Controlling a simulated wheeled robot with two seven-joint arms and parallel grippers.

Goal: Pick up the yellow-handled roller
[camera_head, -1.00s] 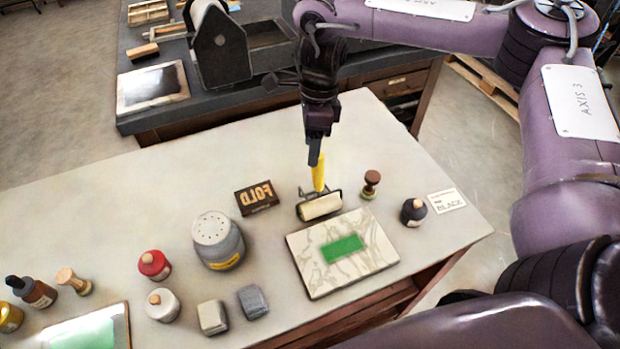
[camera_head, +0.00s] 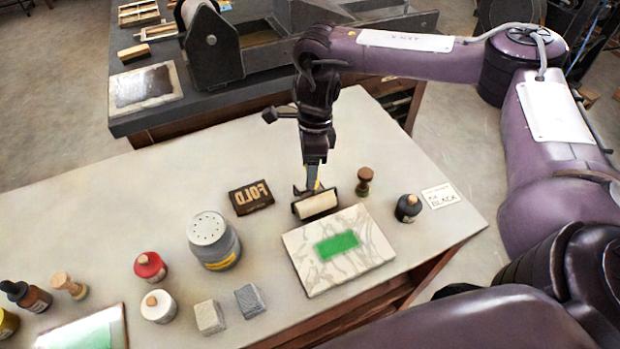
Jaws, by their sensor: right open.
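The yellow-handled roller (camera_head: 317,204) stands on the pale table, just behind the marbled slab. Its cream cylinder and dark frame face me. Only a sliver of its yellow handle shows between and below the fingers of my right gripper (camera_head: 312,181). The right gripper points down over the handle from behind, with its jaws open around or right beside it; the overlap hides which. My left gripper is not in view.
A dark FOLD block (camera_head: 251,197) lies left of the roller and a wooden stamp (camera_head: 364,181) stands close on its right. The marbled slab (camera_head: 377,248) with a green patch lies in front. A black bottle (camera_head: 408,208) and grey shaker (camera_head: 214,240) stand farther out.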

